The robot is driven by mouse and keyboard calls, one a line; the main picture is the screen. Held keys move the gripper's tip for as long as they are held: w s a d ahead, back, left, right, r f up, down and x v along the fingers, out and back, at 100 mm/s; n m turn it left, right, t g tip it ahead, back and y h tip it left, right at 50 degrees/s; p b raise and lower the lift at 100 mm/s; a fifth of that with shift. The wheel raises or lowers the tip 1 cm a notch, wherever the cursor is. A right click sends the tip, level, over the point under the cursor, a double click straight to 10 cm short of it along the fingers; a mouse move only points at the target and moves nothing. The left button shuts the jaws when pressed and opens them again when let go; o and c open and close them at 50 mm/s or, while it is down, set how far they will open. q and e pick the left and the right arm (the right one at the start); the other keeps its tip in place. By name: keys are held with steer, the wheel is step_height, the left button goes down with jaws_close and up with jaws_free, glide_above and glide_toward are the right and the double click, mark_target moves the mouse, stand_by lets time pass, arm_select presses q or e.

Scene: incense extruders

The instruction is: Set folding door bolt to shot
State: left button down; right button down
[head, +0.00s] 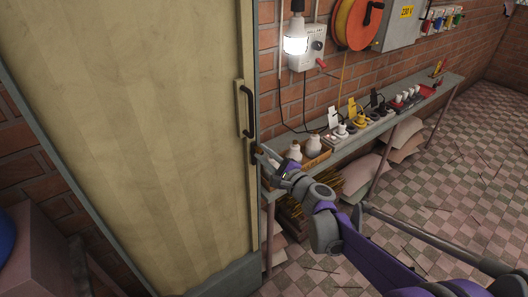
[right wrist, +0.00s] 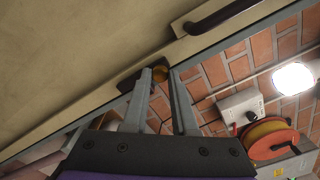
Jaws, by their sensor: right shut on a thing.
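The folding door (head: 150,150) is tall, pale and wood-toned, and fills the left of the head view. Its dark handle (head: 250,110) is on a plate near the right edge, also seen in the right wrist view (right wrist: 222,17). The small dark bolt (head: 254,152) is at the door edge below the handle. The bolt's position is unclear. My left gripper is out of view.
A narrow grey shelf (head: 452,82) along the brick wall stands right beside the door and my right gripper. It holds bottles (head: 314,142), plugs and sockets. A lit bulb (head: 295,45) hangs above, near an orange reel (head: 355,22). Chequered floor is open at right.

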steer(key=shift+s+f, duration=0.1)
steer(key=shift+f, duration=0.15)
steer(key=c, duration=0.7)
jaws_free()
steer(key=shift+r, duration=0.1)
steer(key=v, duration=1)
steer(key=shift+s+d+b, duration=0.25)
steer(key=shift+s+b, duration=0.05)
steer(key=shift+b, duration=0.15)
